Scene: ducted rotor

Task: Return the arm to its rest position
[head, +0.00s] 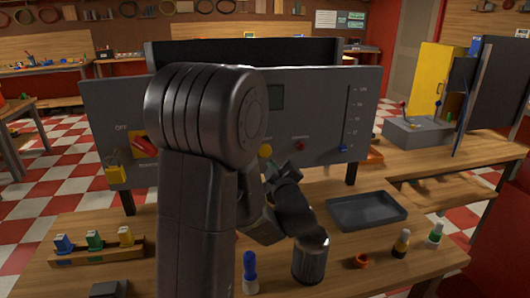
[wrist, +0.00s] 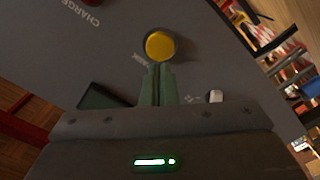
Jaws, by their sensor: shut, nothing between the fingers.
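My arm (head: 205,170) stands large in the middle of the head view and covers part of the grey control panel (head: 330,110). In the wrist view my gripper (wrist: 157,68) is shut and empty. Its two fingers are together, pointing at the panel (wrist: 210,50). The tips are right below a round yellow button (wrist: 159,45) in that picture; whether they touch it I cannot tell. My fingers cannot be made out in the head view.
A dark tray (head: 367,210) lies on the wooden table (head: 400,272). Bottles (head: 402,243) and an orange ring (head: 361,261) are near the right front. A wooden rack (head: 95,251) with coloured blocks stands left. A blue-topped item (head: 250,272) is beside my arm.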

